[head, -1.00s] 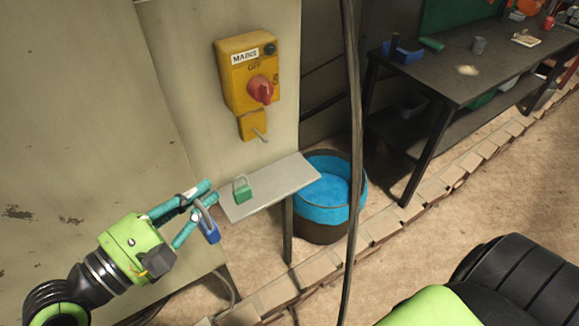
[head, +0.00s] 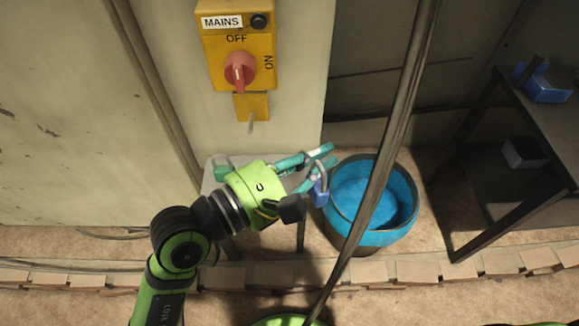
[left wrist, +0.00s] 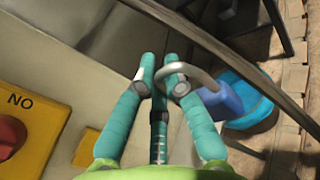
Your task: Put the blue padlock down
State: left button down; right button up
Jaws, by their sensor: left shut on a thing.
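The blue padlock (head: 319,193) hangs by its grey shackle from the fingers of my left gripper (head: 322,167). It also shows in the left wrist view (left wrist: 222,101), with the shackle at the teal fingertips (left wrist: 163,75). The gripper is shut on the shackle. In the head view the padlock is in front of the left rim of the blue-lined round bin (head: 385,238); I cannot tell its height above it. A green padlock (head: 222,172) sits on the small grey shelf (head: 212,187), which my gripper and forearm partly hide. My right gripper is not in view.
A yellow mains switch box (head: 236,50) with a red knob is on the panel above the shelf. A dark workbench (head: 548,120) stands at the right. Bricks line the floor.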

pick_arm(q)
jog(key=shift+w+f, duration=0.2)
jog(key=shift+w+a+f+b, duration=0.3)
jog(key=shift+w+a+f, duration=0.4)
jog(key=shift+w+f, duration=1.05)
jog(key=shift+w+a+f+b, duration=0.3)
jog(key=shift+w+a+f, duration=0.4)
jog(key=shift+w+f, duration=1.1)
jog(key=shift+w+a+f+b, duration=0.3)
jog(key=shift+w+a+f, duration=0.4)
jog(key=shift+w+f, duration=1.05)
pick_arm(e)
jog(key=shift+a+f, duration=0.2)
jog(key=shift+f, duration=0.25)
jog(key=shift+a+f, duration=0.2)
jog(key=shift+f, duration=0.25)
pick_arm(q)
jog(key=shift+f, duration=0.1)
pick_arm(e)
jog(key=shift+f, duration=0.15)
pick_arm(q)
jog(key=c, duration=1.7)
grip_release()
jog(key=shift+f, duration=0.1)
jog(key=o, duration=0.4)
